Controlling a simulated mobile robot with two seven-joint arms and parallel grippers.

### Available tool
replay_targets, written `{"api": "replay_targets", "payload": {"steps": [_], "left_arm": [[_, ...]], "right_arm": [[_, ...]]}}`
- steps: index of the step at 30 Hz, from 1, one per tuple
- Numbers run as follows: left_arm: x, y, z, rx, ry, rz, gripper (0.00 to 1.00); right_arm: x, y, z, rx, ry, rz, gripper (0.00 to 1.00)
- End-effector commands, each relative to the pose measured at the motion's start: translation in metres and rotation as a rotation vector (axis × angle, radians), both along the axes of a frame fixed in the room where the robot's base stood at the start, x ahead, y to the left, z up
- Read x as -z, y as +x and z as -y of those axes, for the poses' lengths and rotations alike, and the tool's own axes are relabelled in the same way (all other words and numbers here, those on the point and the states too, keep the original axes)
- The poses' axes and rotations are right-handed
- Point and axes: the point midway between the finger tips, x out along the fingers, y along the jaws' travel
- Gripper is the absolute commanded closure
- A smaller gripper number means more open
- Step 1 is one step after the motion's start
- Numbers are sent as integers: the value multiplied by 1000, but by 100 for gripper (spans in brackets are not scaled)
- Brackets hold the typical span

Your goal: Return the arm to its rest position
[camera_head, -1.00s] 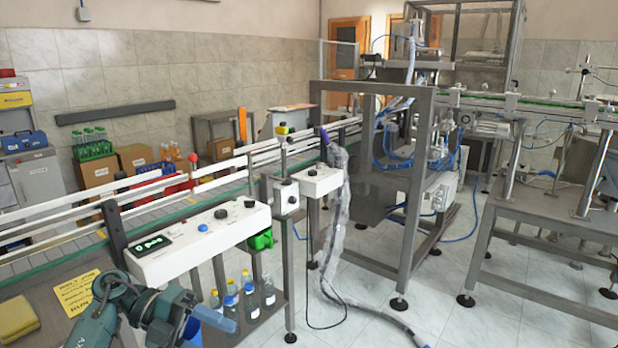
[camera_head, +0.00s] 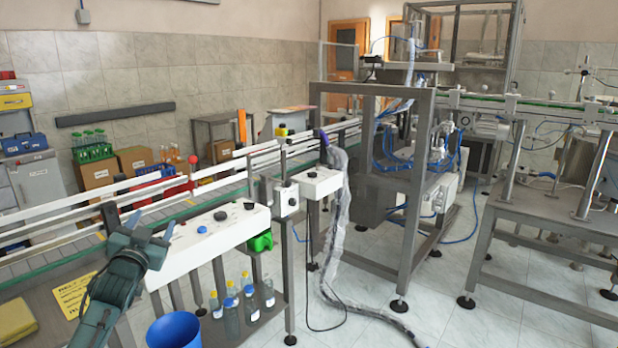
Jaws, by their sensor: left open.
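My left arm comes in from the lower left, and its teal-grey left gripper (camera_head: 150,227) points up and away in front of the white control box (camera_head: 215,240). Its fingers are spread and I see nothing between them. The gripper covers the left end of the control box and its display. My right gripper is not in view.
A blue bin (camera_head: 174,330) stands below, right of my left arm. Capped bottles (camera_head: 231,318) stand on a low shelf. The conveyor (camera_head: 80,232) with white rails runs behind the gripper. A yellow note (camera_head: 72,296) lies at the left.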

Motion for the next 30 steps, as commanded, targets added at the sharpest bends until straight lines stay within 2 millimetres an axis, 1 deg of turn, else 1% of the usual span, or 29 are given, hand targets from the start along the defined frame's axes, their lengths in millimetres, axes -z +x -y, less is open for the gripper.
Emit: {"api": "replay_targets", "payload": {"steps": [1, 4, 6, 8, 9, 11, 12, 14, 15, 17, 18, 20, 21, 22, 23, 24, 27, 30], "left_arm": [[14, 1, -4, -18, -43, -69, 39], [42, 1, -9, -42, -123, -210, 39], [73, -14, 7, -17, -122, -247, 39], [94, -26, 20, 1, -123, -274, 39], [109, -35, 27, 14, -124, -293, 39], [131, -51, 40, 32, -128, -322, 39], [146, -63, 49, 47, -132, -344, 39], [170, -84, 64, 69, -140, -380, 39], [187, -100, 75, 85, -147, -406, 39], [212, -129, 92, 111, -162, -450, 39], [229, -150, 104, 129, -175, -481, 39], [251, -186, 122, 155, -198, -529, 39], [265, -211, 135, 172, -216, -561, 39], [273, -230, 143, 183, -232, -585, 39], [281, -249, 151, 193, -247, -609, 39], [289, -274, 162, 206, -267, -639, 39], [300, -327, 182, 227, -318, -702, 39], [303, -365, 195, 236, -359, -748, 39]], "right_arm": [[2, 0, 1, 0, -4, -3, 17], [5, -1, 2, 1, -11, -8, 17], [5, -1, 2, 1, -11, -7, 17], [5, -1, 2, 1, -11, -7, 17], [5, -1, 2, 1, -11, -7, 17], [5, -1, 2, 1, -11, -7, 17], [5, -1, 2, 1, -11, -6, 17], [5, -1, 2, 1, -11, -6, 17], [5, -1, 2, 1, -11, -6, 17], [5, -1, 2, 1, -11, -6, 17], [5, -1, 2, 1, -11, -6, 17], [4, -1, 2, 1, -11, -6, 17], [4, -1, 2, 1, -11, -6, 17], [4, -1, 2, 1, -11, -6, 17], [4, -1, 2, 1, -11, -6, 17], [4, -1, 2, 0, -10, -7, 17], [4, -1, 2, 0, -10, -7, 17], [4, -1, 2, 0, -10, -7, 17]]}}
